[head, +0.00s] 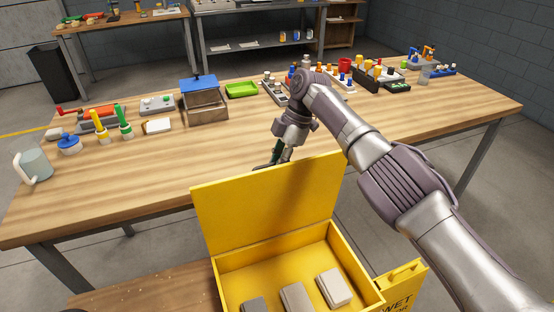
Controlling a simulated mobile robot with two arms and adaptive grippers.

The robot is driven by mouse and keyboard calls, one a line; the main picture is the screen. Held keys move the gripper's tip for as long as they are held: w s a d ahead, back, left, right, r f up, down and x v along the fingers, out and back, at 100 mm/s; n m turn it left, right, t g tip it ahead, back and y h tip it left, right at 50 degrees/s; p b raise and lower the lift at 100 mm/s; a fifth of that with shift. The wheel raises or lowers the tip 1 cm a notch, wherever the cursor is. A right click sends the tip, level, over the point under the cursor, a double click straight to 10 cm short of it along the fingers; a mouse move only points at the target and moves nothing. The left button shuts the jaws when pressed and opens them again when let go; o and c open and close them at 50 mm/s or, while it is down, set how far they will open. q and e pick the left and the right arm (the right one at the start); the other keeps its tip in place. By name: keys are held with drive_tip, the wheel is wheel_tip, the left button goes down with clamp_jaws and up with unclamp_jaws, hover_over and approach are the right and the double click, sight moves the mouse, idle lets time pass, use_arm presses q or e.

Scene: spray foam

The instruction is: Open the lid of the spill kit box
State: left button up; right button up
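The yellow spill kit box (353,262) stands low in front of the wooden table. Its lid (265,205) is raised, standing steeply at the box's far side, and the inside is exposed. Grey blocks (335,288) lie inside. My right arm reaches in from the right over the box. My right gripper (274,160) is just beyond the lid's top edge, pointing down, with its fingertips partly hidden by the lid. I cannot tell whether it touches the lid or how far its fingers are apart. My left gripper is not in view.
The wooden table (130,178) holds a pitcher (34,165), a blue-lidded box (203,97), a green tray (242,90) and many small items toward its back. Its front middle is clear. A yellow sign reading "WET" (402,290) stands right of the box.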

drive_tip(key=shift+o, duration=0.9)
drive_tip(key=shift+w+r, duration=0.1)
drive_tip(key=shift+w, duration=0.1)
drive_tip(key=shift+r, duration=0.1)
drive_tip(key=shift+s+r, duration=0.1)
drive_tip(key=shift+r, duration=0.2)
drive_tip(key=v, duration=0.7)
drive_tip(key=shift+f, duration=0.1)
drive_tip(key=shift+f, duration=0.1)
